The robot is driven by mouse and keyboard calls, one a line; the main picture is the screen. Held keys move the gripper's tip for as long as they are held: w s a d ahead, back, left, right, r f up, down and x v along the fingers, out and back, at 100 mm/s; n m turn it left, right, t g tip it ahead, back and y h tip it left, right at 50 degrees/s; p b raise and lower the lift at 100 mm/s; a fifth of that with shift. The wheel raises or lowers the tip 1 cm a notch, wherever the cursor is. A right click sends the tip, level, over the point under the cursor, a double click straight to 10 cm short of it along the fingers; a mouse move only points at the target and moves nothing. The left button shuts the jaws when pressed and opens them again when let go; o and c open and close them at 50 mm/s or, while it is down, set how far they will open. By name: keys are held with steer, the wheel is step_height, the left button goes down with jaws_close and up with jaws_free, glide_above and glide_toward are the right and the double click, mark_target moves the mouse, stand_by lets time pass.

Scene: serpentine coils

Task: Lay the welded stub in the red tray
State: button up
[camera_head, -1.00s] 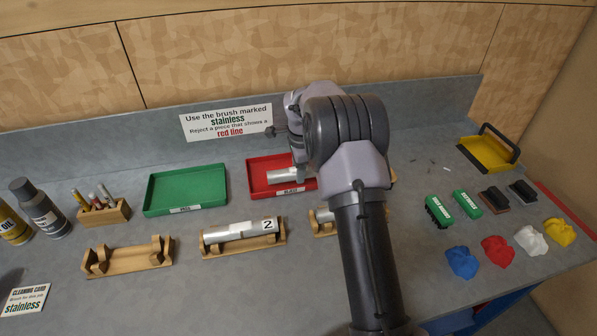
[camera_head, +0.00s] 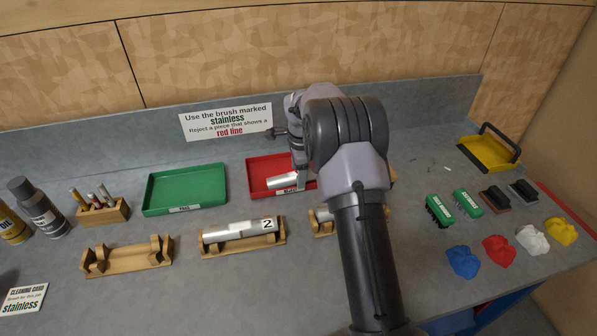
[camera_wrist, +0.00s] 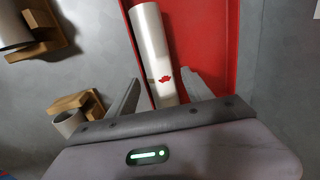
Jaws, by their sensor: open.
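The welded stub is a silver tube (camera_wrist: 155,45) with a red mark on its side, seen in the wrist view. It lies in the red tray (camera_wrist: 222,30), along the tray's wall. In the head view the stub (camera_head: 283,180) shows at the front of the red tray (camera_head: 262,163), partly hidden by my arm. My gripper (camera_wrist: 155,88) is open, with one finger on each side of the stub's near part. In the head view my gripper (camera_head: 301,178) is low over the tray and mostly hidden by my wrist.
A green tray (camera_head: 160,193) stands to the left. A wooden cradle holds a tube marked 2 (camera_head: 240,230); another cradle (camera_head: 127,262) at the left is empty. A further tube (camera_head: 322,214) in a cradle is partly behind my arm. Brushes (camera_head: 467,203) and cloths (camera_head: 498,250) lie right.

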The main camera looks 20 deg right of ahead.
steer(key=s+a+r+n+t+p, duration=0.1)
steer(key=s+a+r+n+p, duration=0.2)
steer(key=r, duration=0.8)
steer(key=s+a+r+n+p, duration=0.1)
steer(key=s+a+r, duration=0.35)
steer(key=r, duration=0.65)
steer(key=s+a+r+n+t+y, duration=0.1)
steer(key=s+a+r+n, duration=0.4)
steer(key=s, duration=0.7)
steer(key=s+a+f+n+t, duration=0.1)
steer(key=s+a+n, duration=0.2)
steer(key=s, duration=0.5)
steer(key=s+a+f+n+t+y, duration=0.1)
steer(key=s+a+n, duration=0.3)
steer(key=s, duration=0.5)
steer(key=shift+s, duration=0.25)
steer(key=shift+s+a+f, duration=0.1)
steer(key=shift+f, duration=0.05)
